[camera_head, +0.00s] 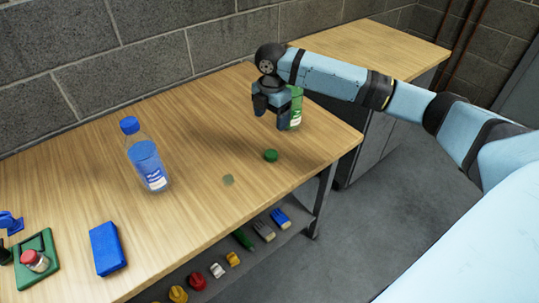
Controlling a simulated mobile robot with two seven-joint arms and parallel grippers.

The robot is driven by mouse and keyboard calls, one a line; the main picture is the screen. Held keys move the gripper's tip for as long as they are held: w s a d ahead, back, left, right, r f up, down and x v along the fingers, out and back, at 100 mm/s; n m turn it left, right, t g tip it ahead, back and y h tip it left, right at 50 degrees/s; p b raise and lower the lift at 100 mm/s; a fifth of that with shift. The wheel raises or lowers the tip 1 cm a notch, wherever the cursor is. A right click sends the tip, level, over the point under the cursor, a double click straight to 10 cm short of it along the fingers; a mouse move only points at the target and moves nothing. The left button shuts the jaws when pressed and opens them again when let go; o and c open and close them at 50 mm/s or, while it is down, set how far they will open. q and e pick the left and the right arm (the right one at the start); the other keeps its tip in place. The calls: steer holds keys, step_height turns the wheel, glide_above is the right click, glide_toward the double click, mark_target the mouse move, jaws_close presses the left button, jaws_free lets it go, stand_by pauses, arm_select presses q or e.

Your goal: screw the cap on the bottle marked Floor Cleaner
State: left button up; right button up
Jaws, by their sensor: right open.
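A green bottle (297,108) stands near the right end of the wooden table, partly hidden by my right gripper (271,115). That gripper points down with its fingers apart, in front of and to the left of the bottle. I cannot tell whether it touches the bottle. A green cap (270,155) lies on the table in front of the gripper, apart from the bottle. The label writing is too small to read. My left gripper is not in view.
A blue block (108,248) and a green tray (47,272) with a red-topped jar (34,261) are at the front left. Brushes (264,230) and other items lie on a shelf below. The table's middle is mostly clear.

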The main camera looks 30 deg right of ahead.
steer(key=b, duration=0.1)
glide_above(271, 154)
steer(key=f, duration=0.8)
steer(key=shift+w+d+f, duration=0.1)
steer(key=shift+w+f, duration=0.15)
steer(key=shift+f, duration=0.1)
steer(key=shift+f, duration=0.1)
steer(key=f+b, duration=0.1)
steer(key=f, duration=0.4)
steer(key=shift+s, duration=0.2)
steer(key=c, duration=1)
